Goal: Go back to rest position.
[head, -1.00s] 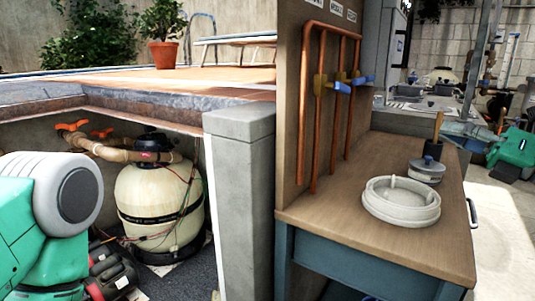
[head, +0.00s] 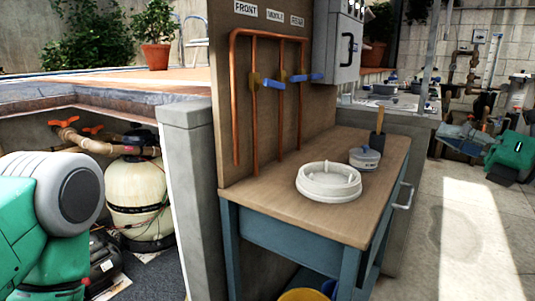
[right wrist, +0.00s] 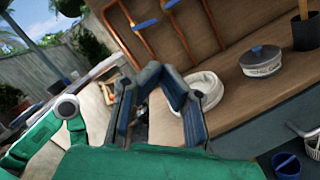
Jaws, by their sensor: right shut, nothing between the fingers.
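My right gripper (head: 458,136) is at the right of the head view, at the end of my green arm, out over the paved floor and clear of the workbench. In the right wrist view its dark fingers (right wrist: 160,76) come together at the tips, with nothing between them. The workbench lies beyond them in that view. My left arm comes in at the left of the head view, but its gripper is out of the picture.
The workbench (head: 262,184) bears a white ring-shaped part (head: 327,188) and a lidded grey pot (head: 364,158). Copper pipes with blue-handled valves (head: 303,77) stand on its back board. A concrete pillar (head: 192,200) and a cream filter tank (head: 137,197) are left. Paved floor at right is open.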

